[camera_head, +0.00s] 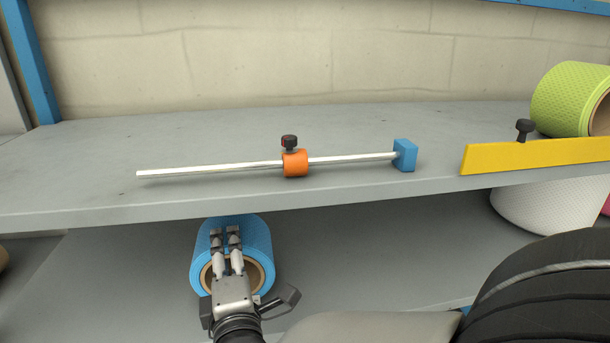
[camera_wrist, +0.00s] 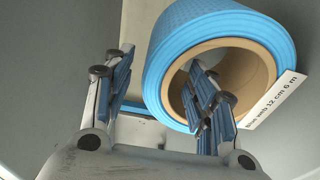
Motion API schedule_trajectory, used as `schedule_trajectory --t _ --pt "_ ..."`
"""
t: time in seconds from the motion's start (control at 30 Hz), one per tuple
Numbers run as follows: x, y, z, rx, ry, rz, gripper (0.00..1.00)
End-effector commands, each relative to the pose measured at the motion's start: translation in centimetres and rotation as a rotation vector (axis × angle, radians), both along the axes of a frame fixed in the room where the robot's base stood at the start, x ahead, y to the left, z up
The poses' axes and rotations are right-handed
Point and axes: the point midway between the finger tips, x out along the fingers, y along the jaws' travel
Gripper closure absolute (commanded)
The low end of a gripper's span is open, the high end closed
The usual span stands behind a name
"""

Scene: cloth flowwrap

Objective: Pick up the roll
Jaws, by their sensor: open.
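The blue roll (camera_head: 261,238) lies on its side on the lower shelf, its brown core facing me. In the wrist view the roll (camera_wrist: 215,28) fills the upper middle, with a white label (camera_wrist: 272,100) reading "Blue web 12 cm 6 m" at its lower right. My gripper (camera_head: 226,234) is in front of the roll and hides part of the core. In the wrist view my gripper (camera_wrist: 160,60) is open. One finger stands left of the roll, outside it; the other overlaps the core opening and seems to reach into it. Contact cannot be told.
The upper shelf (camera_head: 90,155) overhangs the roll closely. On it are a white rod (camera_head: 210,168) with an orange collar (camera_head: 296,163) and blue end block (camera_head: 405,156), a yellow bar (camera_head: 540,155) and a green roll (camera_head: 565,97). A white roll (camera_head: 540,207) stands below right.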

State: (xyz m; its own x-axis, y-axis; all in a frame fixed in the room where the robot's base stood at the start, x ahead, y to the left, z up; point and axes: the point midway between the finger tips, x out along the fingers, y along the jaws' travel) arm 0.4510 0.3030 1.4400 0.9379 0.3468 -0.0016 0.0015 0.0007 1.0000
Motion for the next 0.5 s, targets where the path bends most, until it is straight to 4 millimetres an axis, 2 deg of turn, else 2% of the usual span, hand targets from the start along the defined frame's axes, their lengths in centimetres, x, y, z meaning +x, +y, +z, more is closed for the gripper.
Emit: schedule_trajectory --t 0.13,0.4,0.5 --pt "1.0 0.2 0.0 0.000 -0.001 -0.003 0.48" --pt "4.7 1.4 -0.1 0.001 -0.001 -0.003 0.48" --pt "5.2 1.6 -0.1 0.001 -0.001 -0.001 0.48"
